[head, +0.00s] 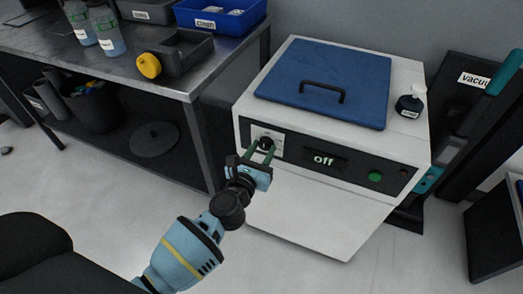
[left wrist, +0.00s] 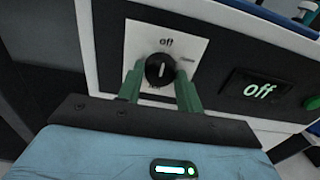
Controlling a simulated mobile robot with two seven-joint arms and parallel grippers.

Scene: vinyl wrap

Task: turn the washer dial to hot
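The washer (head: 310,215) is a white box with a blue lid (head: 322,82). Its black dial (left wrist: 159,69) sits on a white plate marked "off" at the top, with small labels at the right and bottom that I cannot read. The dial's white mark points up toward "off". The washer's display (head: 323,160) reads "off", and so does the display in the left wrist view (left wrist: 260,90). My left gripper (head: 262,150) is at the dial, its green fingers on either side of it, seemingly with small gaps. My right gripper is out of view.
A green button (head: 375,177) is on the panel's right. A vacuum stand (head: 460,85) is at the right. The floor in front is clear.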

